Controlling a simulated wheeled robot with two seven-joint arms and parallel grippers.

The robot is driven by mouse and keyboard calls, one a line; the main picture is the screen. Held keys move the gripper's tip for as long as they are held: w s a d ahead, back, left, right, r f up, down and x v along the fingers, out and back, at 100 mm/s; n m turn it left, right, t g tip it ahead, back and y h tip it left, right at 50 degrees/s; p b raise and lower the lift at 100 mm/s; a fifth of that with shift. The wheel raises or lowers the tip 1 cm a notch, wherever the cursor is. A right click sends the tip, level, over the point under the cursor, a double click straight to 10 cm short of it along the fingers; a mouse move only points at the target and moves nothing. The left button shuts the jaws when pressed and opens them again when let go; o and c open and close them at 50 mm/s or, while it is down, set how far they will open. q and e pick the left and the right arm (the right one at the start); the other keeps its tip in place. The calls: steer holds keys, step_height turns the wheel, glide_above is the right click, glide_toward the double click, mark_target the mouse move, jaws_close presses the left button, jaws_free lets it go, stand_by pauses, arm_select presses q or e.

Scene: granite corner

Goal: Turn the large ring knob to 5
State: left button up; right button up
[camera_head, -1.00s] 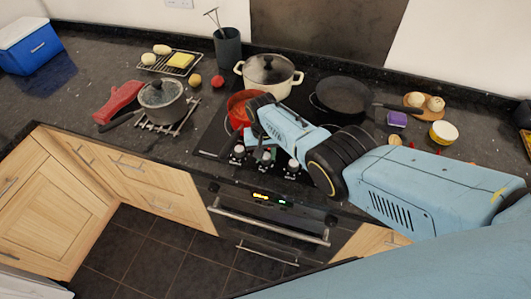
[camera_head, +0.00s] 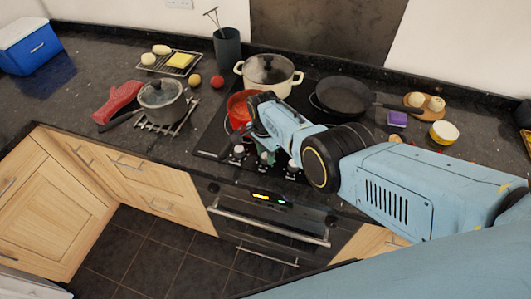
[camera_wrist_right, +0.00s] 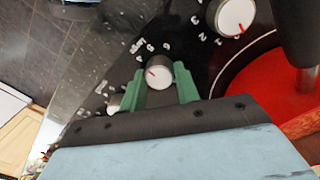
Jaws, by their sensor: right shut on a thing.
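White control knobs sit on the black cooktop's front strip. In the head view, the left knob (camera_head: 237,152) and the right knob (camera_head: 293,166) show on either side of my right gripper (camera_head: 266,157). In the right wrist view, the green fingers of this gripper (camera_wrist_right: 163,86) are shut on a white knob (camera_wrist_right: 158,73) with a red pointer mark. Printed digits lie around it, partly hidden by the fingers. Another white knob (camera_wrist_right: 235,16) with a red mark is at the upper right. My left gripper is out of view.
A red pot (camera_head: 239,108) stands close behind my right gripper. A cream pot (camera_head: 268,74) and a black pan (camera_head: 343,96) stand farther back. A lidded saucepan (camera_head: 161,98) is to the left. The oven handle (camera_head: 270,231) runs below the knobs.

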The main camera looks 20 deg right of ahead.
steer(key=shift+m, duration=2)
steer(key=o, duration=1)
steer(key=shift+c, duration=0.2)
steer(key=shift+r, duration=0.15)
